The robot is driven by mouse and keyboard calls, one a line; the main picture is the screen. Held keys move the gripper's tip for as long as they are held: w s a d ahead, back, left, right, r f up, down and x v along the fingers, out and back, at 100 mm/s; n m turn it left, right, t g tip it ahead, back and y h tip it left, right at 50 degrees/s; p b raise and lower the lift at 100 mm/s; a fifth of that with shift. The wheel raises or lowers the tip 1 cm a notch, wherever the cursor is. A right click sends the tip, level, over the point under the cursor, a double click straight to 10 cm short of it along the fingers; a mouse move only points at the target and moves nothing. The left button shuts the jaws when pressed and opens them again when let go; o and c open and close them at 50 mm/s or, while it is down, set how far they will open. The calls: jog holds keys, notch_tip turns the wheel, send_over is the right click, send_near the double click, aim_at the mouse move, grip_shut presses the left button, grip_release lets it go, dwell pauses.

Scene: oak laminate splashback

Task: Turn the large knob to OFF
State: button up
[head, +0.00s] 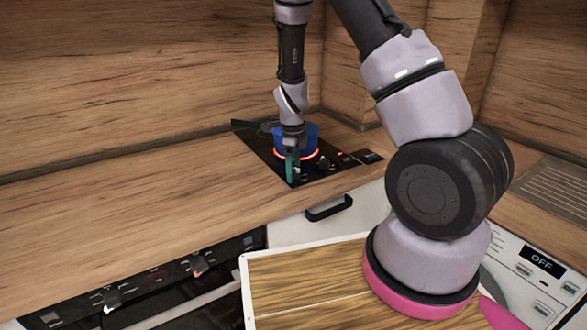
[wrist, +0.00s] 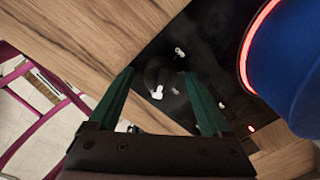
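My gripper (head: 291,168) points down over the front of the black hob (head: 272,150). In the wrist view its two green fingers (wrist: 158,73) are apart with nothing held between them. A dark round knob (wrist: 158,72) on the hob shows between and beyond the fingertips, with a white mark beside it. I cannot tell whether the fingers touch it. In the head view the gripper hides that part of the hob, and another dark knob (head: 323,163) shows to its right. The knob's setting is too small to read.
A blue pot (head: 312,134) stands on a glowing red ring right beside the gripper; it is close on the right in the wrist view (wrist: 294,70). A red light (head: 340,154) is lit on the hob. The wooden counter (head: 130,195) to the left is clear.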

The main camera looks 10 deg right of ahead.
grip_shut()
